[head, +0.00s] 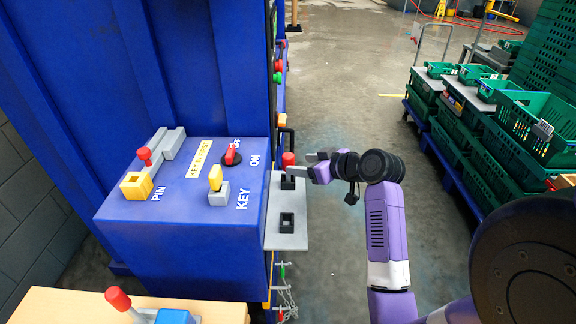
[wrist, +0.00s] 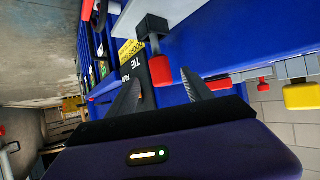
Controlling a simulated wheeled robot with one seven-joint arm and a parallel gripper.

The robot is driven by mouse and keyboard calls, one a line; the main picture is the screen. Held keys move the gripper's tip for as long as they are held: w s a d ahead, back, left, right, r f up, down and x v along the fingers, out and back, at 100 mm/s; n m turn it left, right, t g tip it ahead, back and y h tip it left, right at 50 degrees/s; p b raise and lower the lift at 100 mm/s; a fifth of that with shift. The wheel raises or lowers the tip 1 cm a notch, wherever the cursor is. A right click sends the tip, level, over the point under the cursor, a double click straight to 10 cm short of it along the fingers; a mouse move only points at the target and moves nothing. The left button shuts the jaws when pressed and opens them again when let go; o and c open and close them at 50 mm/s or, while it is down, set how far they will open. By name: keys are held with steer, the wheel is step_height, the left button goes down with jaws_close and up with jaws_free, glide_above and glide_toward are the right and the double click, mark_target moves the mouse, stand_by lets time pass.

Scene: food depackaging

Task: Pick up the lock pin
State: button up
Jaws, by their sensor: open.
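A red-topped pin (head: 288,159) stands upright in a black socket of the grey side plate (head: 288,235), at the right of the blue box. My gripper (head: 303,165) is open just right of this pin, with its fingers pointing left toward it. In the wrist view the red knob (wrist: 160,70) shows between the two open fingertips (wrist: 160,80), and nothing is gripped. I cannot tell whether a finger touches it. Another red-topped piece (head: 145,156) is by the PIN label on the box. Which one is the lock pin is not marked.
The blue box (head: 170,250) also carries a yellow key piece (head: 215,178) and a red ON/OFF switch (head: 232,155). The plate's front socket (head: 287,222) looks empty. A wooden table (head: 60,305) is at lower left. Green crates (head: 530,120) stand right; open floor lies between.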

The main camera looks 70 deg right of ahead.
mark_target(293, 163)
steer(key=shift+p+x, duration=0.85)
steer(key=shift+x, duration=2.65)
jaws_close()
